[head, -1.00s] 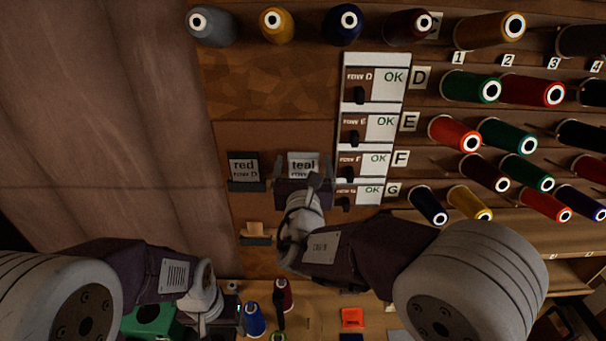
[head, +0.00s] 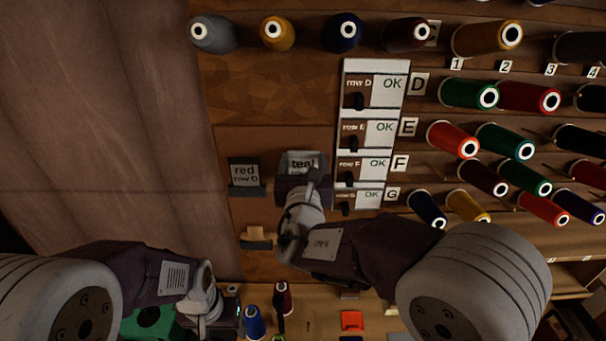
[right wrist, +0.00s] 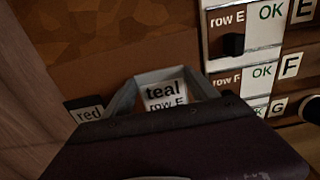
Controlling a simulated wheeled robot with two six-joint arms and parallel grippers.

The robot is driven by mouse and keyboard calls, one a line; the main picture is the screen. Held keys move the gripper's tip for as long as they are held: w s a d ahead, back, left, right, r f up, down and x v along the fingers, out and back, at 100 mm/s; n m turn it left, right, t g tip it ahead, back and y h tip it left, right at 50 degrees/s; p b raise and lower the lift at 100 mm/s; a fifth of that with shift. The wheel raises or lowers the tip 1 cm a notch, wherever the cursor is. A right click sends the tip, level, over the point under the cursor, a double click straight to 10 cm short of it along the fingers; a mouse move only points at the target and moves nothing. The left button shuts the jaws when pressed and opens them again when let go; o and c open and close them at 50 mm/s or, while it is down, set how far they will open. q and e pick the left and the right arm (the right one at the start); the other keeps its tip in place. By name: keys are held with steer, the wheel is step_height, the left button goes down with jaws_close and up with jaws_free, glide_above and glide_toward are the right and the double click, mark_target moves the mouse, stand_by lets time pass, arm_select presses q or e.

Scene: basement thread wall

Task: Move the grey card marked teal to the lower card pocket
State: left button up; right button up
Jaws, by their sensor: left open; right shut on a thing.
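The grey card marked teal (head: 301,158) is upright against the wooden wall, its lower part hidden behind my right gripper (head: 302,168). My right gripper is shut on this card. In the right wrist view the fingers (right wrist: 165,88) flank the card (right wrist: 163,97), which reads "teal, row" with a letter partly hidden. A dark ledge with a tan piece (head: 257,239) sits lower on the wall, left of my right wrist; I cannot tell surely if it is the lower card pocket. My left gripper (head: 228,318) is open, low at the left near the bench.
A dark card marked red (head: 244,172) stands in a pocket left of the teal card. A white panel (head: 371,130) with OK labels is close on the right, beside pegged thread spools (head: 470,93). Spools (head: 255,322) and an orange item (head: 352,320) are on the bench.

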step_height(320, 180, up, 3)
steer(key=shift+r+p, duration=0.1)
steer(key=shift+p, duration=0.7)
